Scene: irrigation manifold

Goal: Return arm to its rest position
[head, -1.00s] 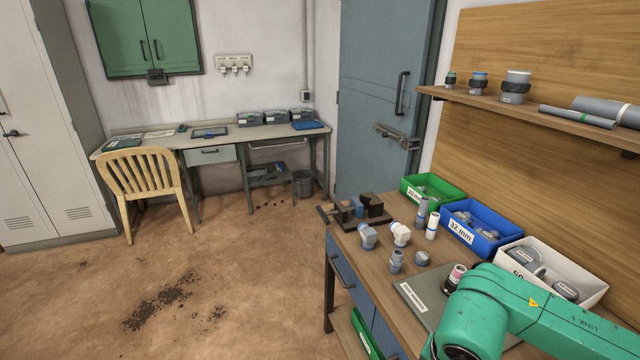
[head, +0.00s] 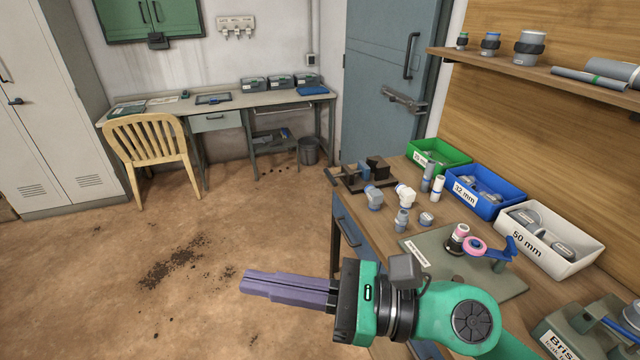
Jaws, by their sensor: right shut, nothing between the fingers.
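My right arm comes in from the lower right with a green wrist. Its gripper (head: 245,286) has purple-grey fingers that point left over the open floor, in front of the workbench. The fingers lie together and hold nothing. The gripper is clear of the parts on the bench. My left gripper does not show in the head view.
The workbench (head: 330,179) holds pipe fittings (head: 404,196), a clamp (head: 365,172), a grey-green mat (head: 505,283) with a pink-ringed part (head: 474,245), and green (head: 440,160), blue (head: 487,200) and white (head: 550,245) bins. A wooden chair (head: 145,150) stands far left. The floor between is free.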

